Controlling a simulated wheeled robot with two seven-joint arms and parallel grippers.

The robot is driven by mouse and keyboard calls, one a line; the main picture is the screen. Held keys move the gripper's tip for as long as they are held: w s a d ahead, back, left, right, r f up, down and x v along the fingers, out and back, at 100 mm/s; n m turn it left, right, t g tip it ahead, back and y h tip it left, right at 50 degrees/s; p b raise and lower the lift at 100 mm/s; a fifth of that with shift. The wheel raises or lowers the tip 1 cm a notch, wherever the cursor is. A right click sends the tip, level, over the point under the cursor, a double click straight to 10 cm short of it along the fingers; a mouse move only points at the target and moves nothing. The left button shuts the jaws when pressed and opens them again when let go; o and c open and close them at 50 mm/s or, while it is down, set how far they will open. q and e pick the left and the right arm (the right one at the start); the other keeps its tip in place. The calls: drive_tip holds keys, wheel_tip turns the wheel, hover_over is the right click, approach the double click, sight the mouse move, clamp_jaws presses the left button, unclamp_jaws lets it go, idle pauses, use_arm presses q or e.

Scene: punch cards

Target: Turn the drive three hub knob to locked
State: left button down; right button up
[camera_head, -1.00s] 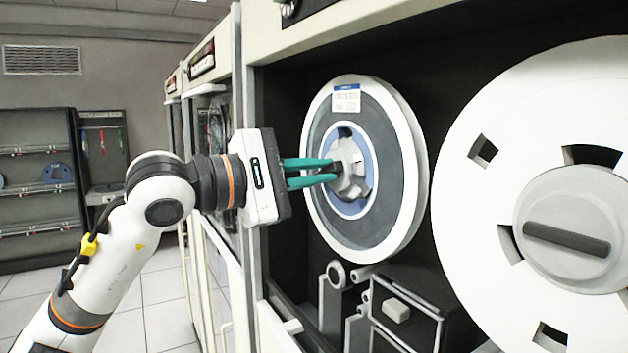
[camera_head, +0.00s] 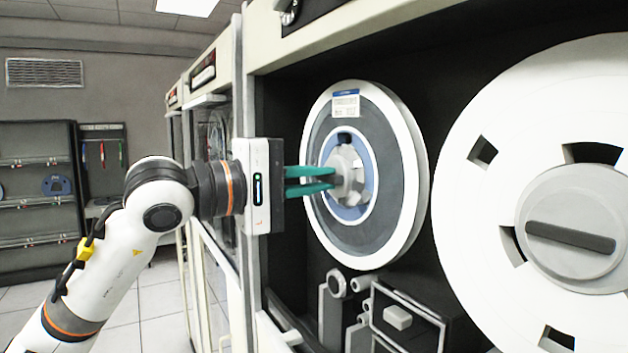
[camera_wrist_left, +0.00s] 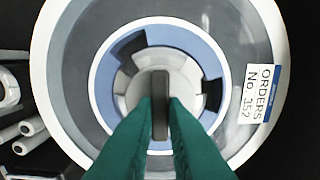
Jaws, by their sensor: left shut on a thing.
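A tape reel (camera_head: 390,215) with a white rim, grey face and blue inner ring hangs on the drive in the middle of the head view. Its light grey hub knob (camera_head: 354,184) sits at the centre, with a dark grip bar (camera_wrist_left: 160,100) that stands upright in the left wrist view. My left gripper (camera_head: 334,180) has teal fingers and is shut on the knob's bar, one finger on each side. In the left wrist view the fingers (camera_wrist_left: 160,118) hide the lower part of the hub. My right gripper is not in view.
A larger white reel (camera_head: 470,215) with a grey knob (camera_head: 575,225) and a near-level dark bar is at the right. Rollers and a clear-framed box (camera_head: 410,318) lie below the middle reel. A label (camera_head: 346,103) is on the middle reel. Shelves (camera_head: 38,200) stand far left.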

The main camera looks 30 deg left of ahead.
use_arm(q)
drive_tip(key=c, duration=1.5)
unclamp_jaws()
drive_tip(key=shift+o, duration=0.2)
drive_tip(key=shift+a, duration=0.1)
drive_tip(key=shift+s+a+f, duration=0.15)
drive_tip(key=shift+s, duration=0.15)
drive_tip(key=b+v, duration=0.5)
drive_tip(key=v, duration=0.6)
drive_tip(key=shift+s, duration=0.1)
